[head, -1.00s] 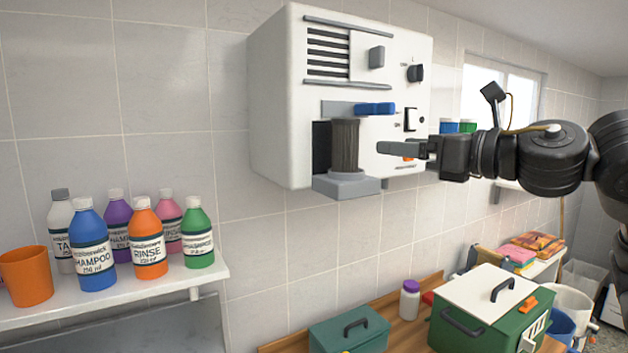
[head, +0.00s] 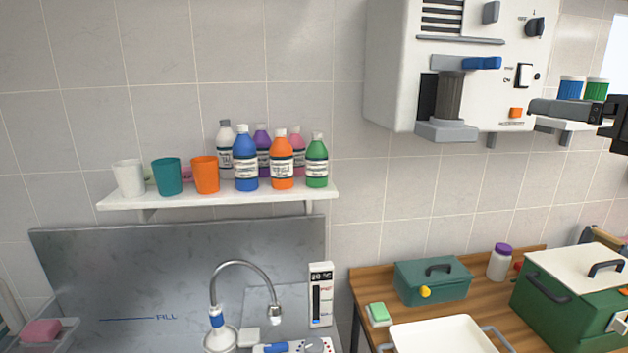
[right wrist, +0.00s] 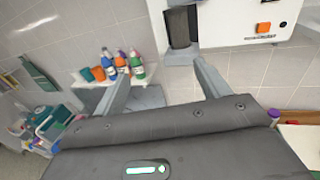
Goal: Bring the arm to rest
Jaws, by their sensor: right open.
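My right gripper (head: 548,107) is at the right edge of the head view, beside the lower right of the white wall unit (head: 395,75). In the right wrist view its two grey fingers (right wrist: 164,86) stand wide apart with nothing between them, so it is open and empty. The orange button (head: 516,112) on the unit shows just left of the fingertip in the head view. Whether the finger touches the unit cannot be told. Most of my right arm is outside the head view. My left gripper is not in view.
A white shelf (head: 220,197) with cups and several bottles is on the left wall. Below are a metal basin back (head: 180,255) with a tap (head: 242,264), and a wooden table with a teal box (head: 432,284), white tray (head: 445,335) and green crate (head: 560,300).

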